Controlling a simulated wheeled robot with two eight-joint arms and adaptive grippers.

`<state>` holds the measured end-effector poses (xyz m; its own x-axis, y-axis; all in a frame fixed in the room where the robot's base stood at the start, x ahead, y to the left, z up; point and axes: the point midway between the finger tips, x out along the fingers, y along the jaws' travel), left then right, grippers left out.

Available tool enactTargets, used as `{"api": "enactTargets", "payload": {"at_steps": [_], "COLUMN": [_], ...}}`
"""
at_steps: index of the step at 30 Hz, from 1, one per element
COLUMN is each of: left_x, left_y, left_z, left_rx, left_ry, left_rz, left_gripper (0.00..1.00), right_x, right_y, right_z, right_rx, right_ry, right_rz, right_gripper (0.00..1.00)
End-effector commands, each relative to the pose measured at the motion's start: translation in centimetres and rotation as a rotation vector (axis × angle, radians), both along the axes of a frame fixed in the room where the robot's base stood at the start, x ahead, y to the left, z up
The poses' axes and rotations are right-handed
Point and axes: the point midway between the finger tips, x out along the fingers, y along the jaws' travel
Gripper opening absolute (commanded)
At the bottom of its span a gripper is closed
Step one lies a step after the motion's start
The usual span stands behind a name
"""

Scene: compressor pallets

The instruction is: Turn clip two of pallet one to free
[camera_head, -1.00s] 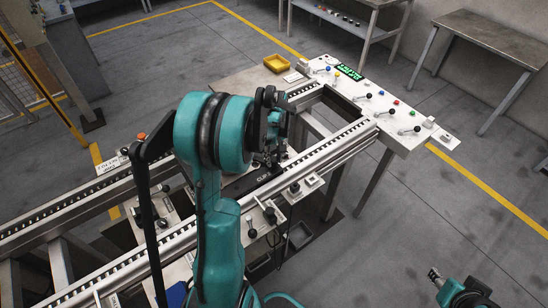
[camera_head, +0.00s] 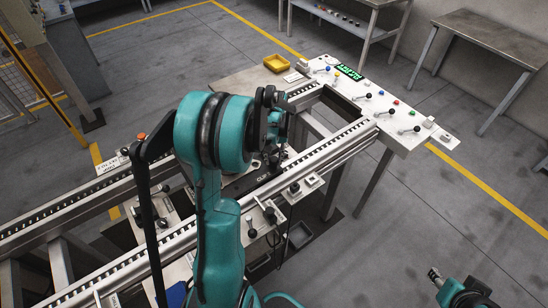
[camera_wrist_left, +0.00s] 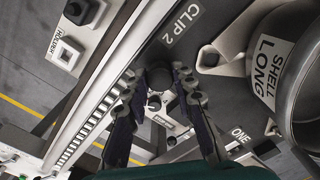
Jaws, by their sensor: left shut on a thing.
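The pallet's dark plate carries a white "CLIP 2" label (camera_wrist_left: 180,24) in the left wrist view. My left gripper (camera_wrist_left: 158,84) has its two dark fingers closed on either side of a black knob (camera_wrist_left: 155,102) just below that label; I take it as the clip two handle. The fingers hide part of the knob, and the clip's exact angle cannot be told.
A metal housing labelled "SHELL LONG" (camera_wrist_left: 271,66) stands close right of my left gripper. The conveyor rail (camera_wrist_left: 100,100) runs along the left. In the head view, a white control panel (camera_head: 400,138) with small levers and a yellow tray (camera_head: 277,63) are beyond.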

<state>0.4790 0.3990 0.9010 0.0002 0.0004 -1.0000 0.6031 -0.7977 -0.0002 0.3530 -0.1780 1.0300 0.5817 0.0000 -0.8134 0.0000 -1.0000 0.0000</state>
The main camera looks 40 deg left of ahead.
Motion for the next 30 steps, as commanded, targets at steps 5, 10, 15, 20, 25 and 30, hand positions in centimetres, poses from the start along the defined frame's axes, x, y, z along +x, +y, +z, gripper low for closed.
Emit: {"api": "enactTargets", "payload": {"at_steps": [5,10,15,20,25,30], "left_x": [0.0,0.0,0.0,0.0,0.0,0.0], "left_y": [0.0,0.0,0.0,0.0,0.0,0.0], "left_z": [0.0,0.0,0.0,0.0,0.8,3.8], "left_rx": [-0.001,-0.001,-0.001,0.0,0.0,0.0], "left_ry": [0.001,0.001,0.001,0.0,0.0,0.0], "left_rz": [-0.005,-0.004,-0.003,-0.003,-0.003,-0.003], "left_gripper": [0.0,0.0,0.47,0.47,0.47,0.47], "right_x": [0.0,0.0,0.0,0.0,0.0,0.0], "right_y": [0.0,0.0,0.0,0.0,0.0,0.0], "right_z": [0.0,0.0,0.0,0.0,0.0,0.0], "right_rx": [0.0,0.0,0.0,0.0,0.0,0.0], "right_ry": [0.0,0.0,0.0,0.0,0.0,0.0], "right_rz": [0.0,0.0,0.0,0.0,0.0,0.0], "right_gripper": [0.4,0.4,0.4,0.4,0.4,0.4]}}
